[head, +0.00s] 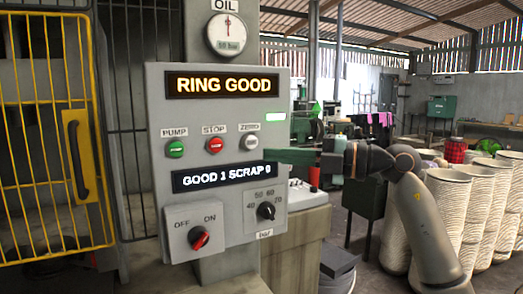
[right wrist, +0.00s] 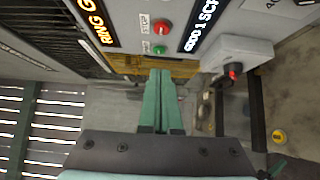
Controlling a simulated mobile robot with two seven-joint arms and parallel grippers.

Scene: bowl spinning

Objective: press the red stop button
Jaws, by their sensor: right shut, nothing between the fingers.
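The red stop button (head: 215,145) is on the grey control panel (head: 155,105), between the green pump button (head: 176,149) and the white zero button (head: 250,142). In the right wrist view the stop button (right wrist: 163,26) shows above my fingertips, with the pump button (right wrist: 159,49) between. My right gripper (head: 267,156) is shut and empty, its green fingers overlapping the panel's right edge, right of and slightly below the zero button. Its fingers also show in the right wrist view (right wrist: 160,73). No contact with the panel can be made out. My left gripper is not in view.
The displays read "RING GOOD" (head: 222,85) and "GOOD 1 SCRAP 0" (head: 222,178). A red OFF/ON switch (head: 199,238) and a black bar dial (head: 266,211) sit lower on the panel. A yellow cage door (head: 75,150) stands left. Stacked bowls (head: 490,200) stand right.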

